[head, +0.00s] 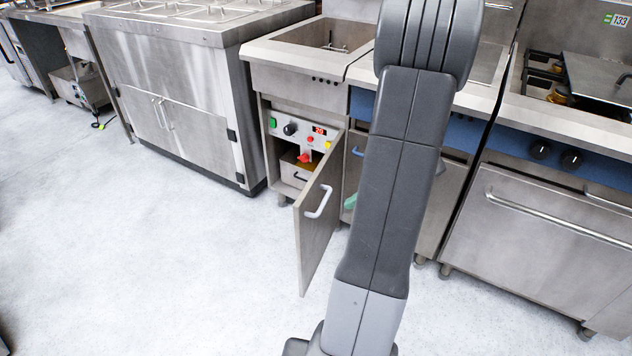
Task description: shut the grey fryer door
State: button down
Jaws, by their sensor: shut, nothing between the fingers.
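The grey fryer door (314,238) stands open in the head view, swung out toward me from the right side of the fryer opening. It has a pale bar handle (318,201). The fryer (295,84) has an open basin on top. Its open cabinet shows a control panel (292,129) with a knob, a red display and coloured buttons. Below the panel are a red valve handle (304,158) and a metal pan (293,172). My arm crosses the picture just right of the door. My gripper does not show; it is out of frame or hidden.
Right of the fryer is a blue-fronted unit (361,104), partly hidden by my arm, with a small green object (350,201) low down. A steel oven range (545,225) stands further right, a closed steel counter (180,100) to the left. The pale floor (150,250) in front is clear.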

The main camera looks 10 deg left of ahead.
jog(key=w+m, duration=0.1)
jog(key=w, duration=0.1)
jog(key=b, duration=0.2)
send_near(304, 208)
jog(key=x, duration=0.5)
jog(key=shift+d+f, duration=0.35)
jog(key=shift+f, duration=0.05)
jog(key=shift+w+a, duration=0.15)
jog(key=shift+a, duration=0.4)
